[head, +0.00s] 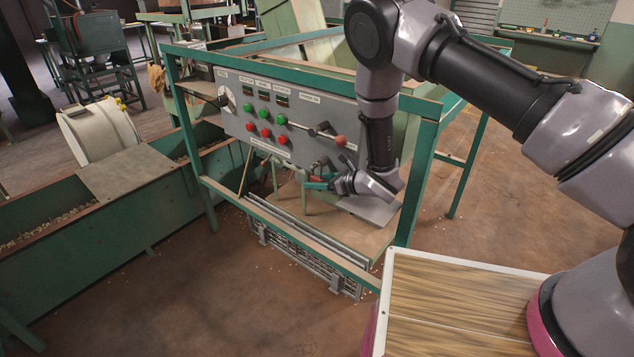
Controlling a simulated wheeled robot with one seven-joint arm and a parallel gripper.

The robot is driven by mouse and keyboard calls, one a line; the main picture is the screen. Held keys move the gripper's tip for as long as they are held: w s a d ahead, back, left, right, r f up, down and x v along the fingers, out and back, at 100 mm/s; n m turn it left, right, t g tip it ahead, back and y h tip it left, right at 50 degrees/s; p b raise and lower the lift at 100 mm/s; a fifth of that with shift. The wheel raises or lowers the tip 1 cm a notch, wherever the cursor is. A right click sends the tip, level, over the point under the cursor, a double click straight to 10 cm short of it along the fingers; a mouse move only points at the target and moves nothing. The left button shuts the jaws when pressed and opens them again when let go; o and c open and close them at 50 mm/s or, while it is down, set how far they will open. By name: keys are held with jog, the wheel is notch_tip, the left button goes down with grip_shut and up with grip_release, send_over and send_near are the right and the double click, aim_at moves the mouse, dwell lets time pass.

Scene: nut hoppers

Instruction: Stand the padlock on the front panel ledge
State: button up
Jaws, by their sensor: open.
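The grey front panel (300,110) hangs in a green frame, with green and red buttons, a dial and a lever with a brown knob. A wooden ledge (290,228) runs along the frame below it. My gripper (318,181) is open, reaching in just under the panel's lower edge, above the wooden surface. Small teal and reddish parts show at its fingertips. I cannot tell whether any of these is the padlock. No padlock can be made out clearly elsewhere.
A grey plate (371,209) lies under my wrist. Green frame posts (418,185) stand close beside my arm. A green trough (90,240) with nuts and a white drum (100,130) are at left. The brown floor in front is mostly clear.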

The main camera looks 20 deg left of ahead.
grip_shut()
jog(key=shift+r, duration=0.2)
